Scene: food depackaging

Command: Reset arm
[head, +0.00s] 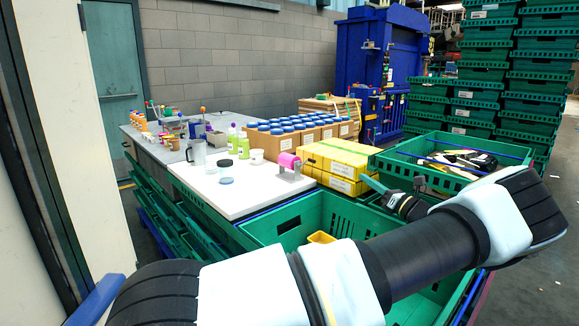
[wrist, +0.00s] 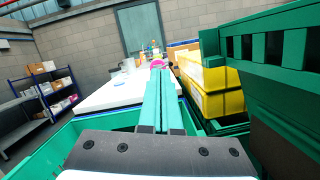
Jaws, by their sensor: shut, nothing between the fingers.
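My arm reaches across the front of the head view, from the lower left to the right. My gripper (wrist: 163,75) shows in the wrist view with its two long teal fingers shut side by side and nothing between them. In the head view the gripper (head: 371,182) is partly hidden behind the arm, with its fingers pointing left near the yellow boxes (head: 335,168). The yellow boxes also stand just right of the fingers in the wrist view (wrist: 209,88). The gripper appears to be above the green crates and holds nothing.
A white worktop (head: 222,186) bears jars, a clear jug (head: 197,153), green bottles and a pink tape dispenser (head: 289,165). An open green crate (head: 285,220) lies in front, with a yellow item inside. Another filled crate (head: 400,160) stands right. Tall crate stacks (head: 482,75) stand behind.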

